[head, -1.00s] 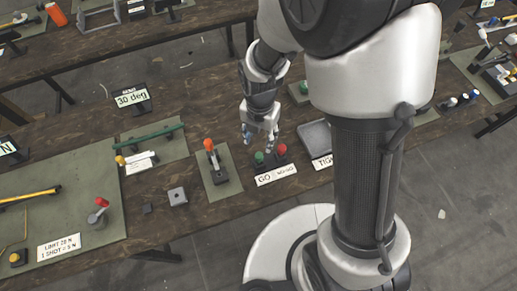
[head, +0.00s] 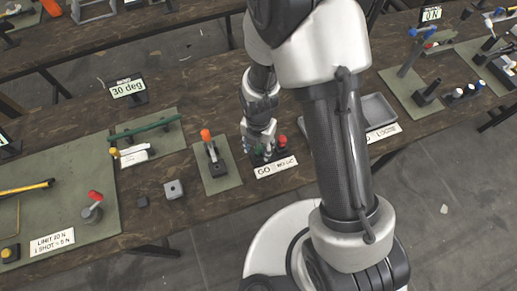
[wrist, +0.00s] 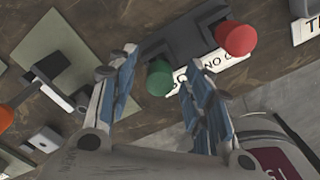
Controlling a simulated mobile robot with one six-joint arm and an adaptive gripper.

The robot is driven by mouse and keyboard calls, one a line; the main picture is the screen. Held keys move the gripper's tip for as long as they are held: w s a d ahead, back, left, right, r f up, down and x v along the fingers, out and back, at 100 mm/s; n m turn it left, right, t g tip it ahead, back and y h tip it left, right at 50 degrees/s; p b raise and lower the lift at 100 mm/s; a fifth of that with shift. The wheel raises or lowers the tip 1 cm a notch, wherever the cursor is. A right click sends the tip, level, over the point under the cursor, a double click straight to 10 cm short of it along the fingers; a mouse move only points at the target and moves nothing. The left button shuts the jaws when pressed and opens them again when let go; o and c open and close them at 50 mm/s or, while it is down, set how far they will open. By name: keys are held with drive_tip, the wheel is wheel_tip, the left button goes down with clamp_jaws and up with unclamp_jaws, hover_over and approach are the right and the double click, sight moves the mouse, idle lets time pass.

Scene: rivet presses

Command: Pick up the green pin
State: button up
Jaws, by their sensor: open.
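The green pin (wrist: 159,77) stands in a dark holder beside a red pin (wrist: 236,38). In the wrist view the green pin lies between the two blue-padded fingers of my gripper (wrist: 158,92), near their tips, with gaps on both sides. My gripper is open and empty. In the head view my gripper (head: 261,150) is over the green pin (head: 259,149), which is partly hidden by the fingers. The red pin (head: 282,141) shows just right of it.
A GO / NO GO label (head: 276,167) lies in front of the holder. A green mat (head: 225,180) with an orange-topped lever (head: 207,137) is at the left. A grey tray (head: 376,111) is at the right. The wooden bench (head: 185,215) ends just in front.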

drive_tip(key=shift+c, duration=0.3)
clamp_jaws()
drive_tip(key=shift+r, duration=0.1)
